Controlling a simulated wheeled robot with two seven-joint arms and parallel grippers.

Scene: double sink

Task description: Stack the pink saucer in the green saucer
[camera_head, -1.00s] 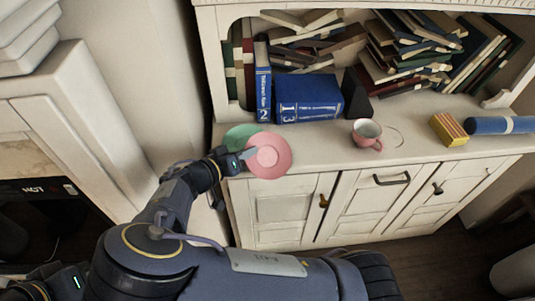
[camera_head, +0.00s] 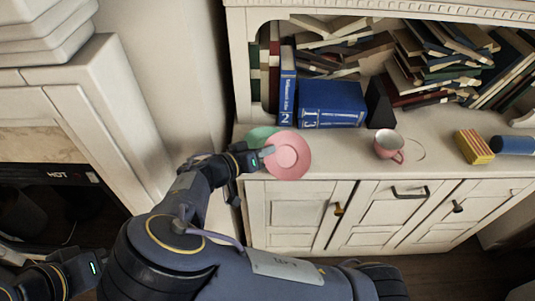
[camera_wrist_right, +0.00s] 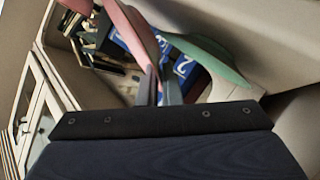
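The pink saucer (camera_head: 290,155) is held tilted, with its face toward the head camera, at the left end of the cabinet top. My right gripper (camera_head: 267,151) is shut on its left rim. In the right wrist view, the pink saucer (camera_wrist_right: 133,27) shows nearly edge-on, running down between the fingers (camera_wrist_right: 160,88). The green saucer (camera_head: 260,134) is behind and left of the pink one in the head view, partly hidden by it. It also shows in the right wrist view (camera_wrist_right: 207,55), right of the fingers. My left gripper (camera_head: 88,268) is at the lower left, its fingers hidden.
A pink cup (camera_head: 388,145) stands on the cabinet top (camera_head: 345,153) right of the saucers. Blue books (camera_head: 332,103) and a black wedge (camera_head: 380,103) stand behind. A yellow striped block (camera_head: 474,147) and a blue cylinder (camera_head: 515,145) are farther right. A wall borders the left end.

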